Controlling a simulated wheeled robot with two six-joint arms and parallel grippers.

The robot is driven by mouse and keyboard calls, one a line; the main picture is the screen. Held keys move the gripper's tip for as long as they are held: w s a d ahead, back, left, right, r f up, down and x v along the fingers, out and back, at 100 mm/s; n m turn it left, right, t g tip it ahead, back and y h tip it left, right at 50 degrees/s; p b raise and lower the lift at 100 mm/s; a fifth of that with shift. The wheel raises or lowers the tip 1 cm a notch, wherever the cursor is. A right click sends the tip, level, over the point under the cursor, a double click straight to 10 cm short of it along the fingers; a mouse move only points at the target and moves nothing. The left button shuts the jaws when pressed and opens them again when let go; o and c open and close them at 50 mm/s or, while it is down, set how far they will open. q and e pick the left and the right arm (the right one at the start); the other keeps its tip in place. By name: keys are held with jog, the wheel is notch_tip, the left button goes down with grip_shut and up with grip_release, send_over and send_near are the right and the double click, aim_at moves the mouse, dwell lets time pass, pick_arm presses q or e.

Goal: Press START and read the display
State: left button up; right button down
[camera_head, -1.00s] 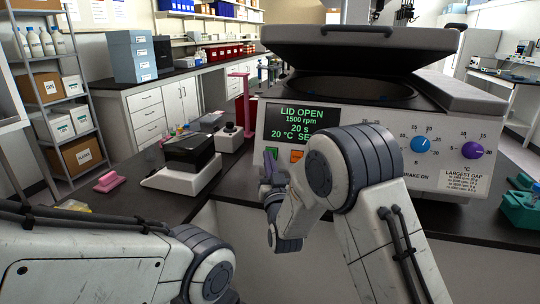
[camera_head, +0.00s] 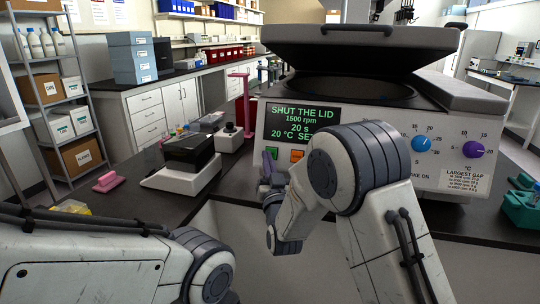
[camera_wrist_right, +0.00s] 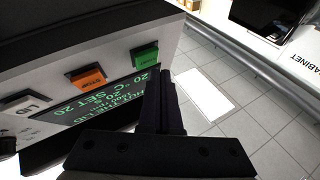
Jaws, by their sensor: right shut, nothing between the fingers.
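The cell processor (camera_head: 420,110) stands on the bench with its lid (camera_head: 360,50) raised. The green START button (camera_wrist_right: 145,57) and orange STOP button (camera_wrist_right: 88,77) show in the right wrist view, with a white LID button (camera_wrist_right: 28,105) at the left. My right gripper (camera_wrist_right: 166,78) is shut and empty, its tips close to the green button; I cannot tell whether they touch it. My left gripper is out of view; only my left arm shows.
A small black-topped device (camera_head: 185,155) sits on the bench left of the processor. A pink object (camera_head: 106,181) lies near that bench's edge. A teal rack (camera_head: 521,208) is at the far right. Blue (camera_head: 421,144) and purple (camera_head: 473,149) knobs are on the processor's front.

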jog(key=shift+s, duration=0.1)
jog(key=s, duration=0.1)
jog(key=s+a+r, duration=0.1)
jog(key=s, duration=0.2)
jog(key=shift+s+a+r, duration=0.2)
jog(key=shift+a+r, duration=0.05)
jog(key=shift+r, duration=0.05)
dwell(1.4)
